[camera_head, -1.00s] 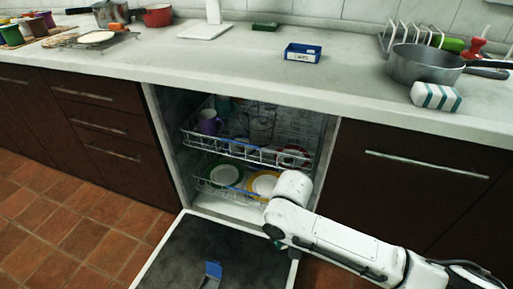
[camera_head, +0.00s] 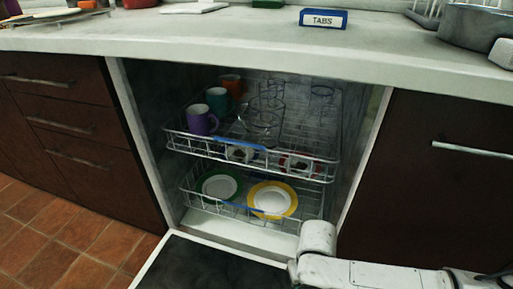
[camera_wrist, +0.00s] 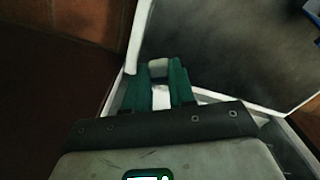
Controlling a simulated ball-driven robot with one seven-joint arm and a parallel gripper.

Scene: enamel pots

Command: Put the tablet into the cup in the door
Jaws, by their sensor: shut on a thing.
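My gripper (camera_wrist: 159,76) shows in the wrist view, its green fingers shut on a small whitish tablet (camera_wrist: 159,66). It is over the edge of the open dishwasher door (camera_wrist: 225,45), whose dark inner face also shows low in the head view (camera_head: 205,268). A blue piece (camera_wrist: 312,9), probably the cup in the door, is cut off at the top right of the wrist view, well apart from the tablet. The head view does not show the cup or my gripper.
The dishwasher's upper rack (camera_head: 244,151) holds mugs and glasses. The lower rack (camera_head: 243,210) holds a green-rimmed plate (camera_head: 219,187) and a yellow-rimmed plate (camera_head: 272,199). A blue TABS box (camera_head: 323,18) stands on the counter (camera_head: 220,38).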

